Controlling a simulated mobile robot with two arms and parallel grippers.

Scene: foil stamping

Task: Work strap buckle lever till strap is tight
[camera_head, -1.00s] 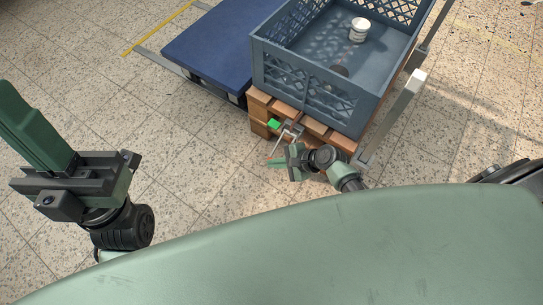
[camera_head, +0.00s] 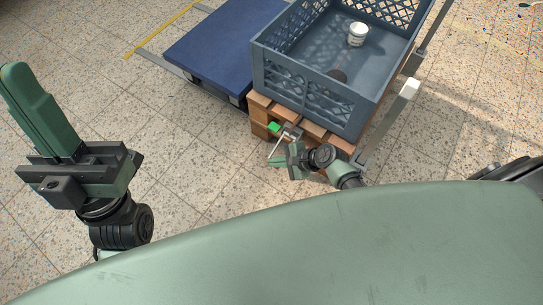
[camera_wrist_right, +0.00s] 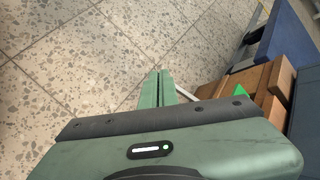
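The strap buckle's thin pale metal lever (camera_head: 283,139) stands at the near-left corner of the wooden pallet, beside a bright green piece (camera_head: 274,127). The lever slants down to my right gripper (camera_head: 275,161). In the right wrist view the fingers (camera_wrist_right: 156,88) are together with a thin slit between them. The pale lever (camera_wrist_right: 210,90) runs from the right to behind them; its held end is hidden. The green piece also shows there (camera_wrist_right: 240,90). I cannot make out the strap itself. My left gripper (camera_head: 42,112) is raised at the left, its fingers together and empty.
A blue-grey crate (camera_head: 310,104) stands on the wooden pallet (camera_head: 259,113) with a white tub (camera_head: 357,34) inside. A dark blue platform (camera_head: 212,52) lies behind it to the left. A grey post (camera_head: 390,125) rises to the right.

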